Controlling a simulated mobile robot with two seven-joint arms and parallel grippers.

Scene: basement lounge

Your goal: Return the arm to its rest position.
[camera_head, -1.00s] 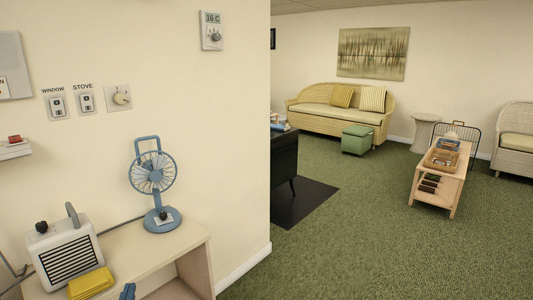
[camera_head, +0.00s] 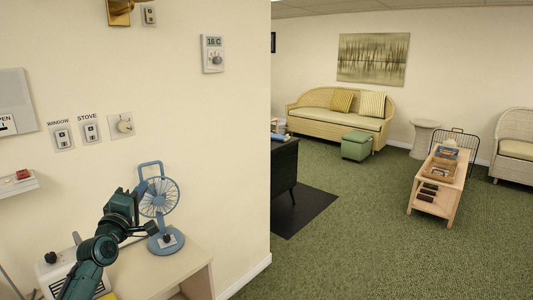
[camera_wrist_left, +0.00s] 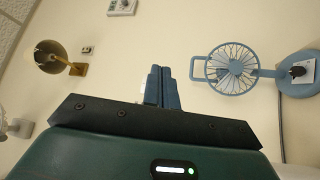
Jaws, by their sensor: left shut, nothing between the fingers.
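My left arm comes in from the lower left in the head view. Its dark green gripper (camera_head: 142,190) is raised in front of the wall, just left of the blue desk fan (camera_head: 159,197) in the picture. In the left wrist view the two blue-grey fingers (camera_wrist_left: 162,88) are together with nothing between them. The fan also shows there (camera_wrist_left: 232,69), to the right of the fingers and apart from them. My right gripper is in neither view.
The fan stands on a pale wooden table (camera_head: 190,265). My arm partly hides a white heater (camera_head: 52,272) there. Wall switches (camera_head: 63,138), a knob (camera_head: 124,124) and a thermostat (camera_head: 213,54) are on the wall. Green carpet (camera_head: 350,240) lies open to the right.

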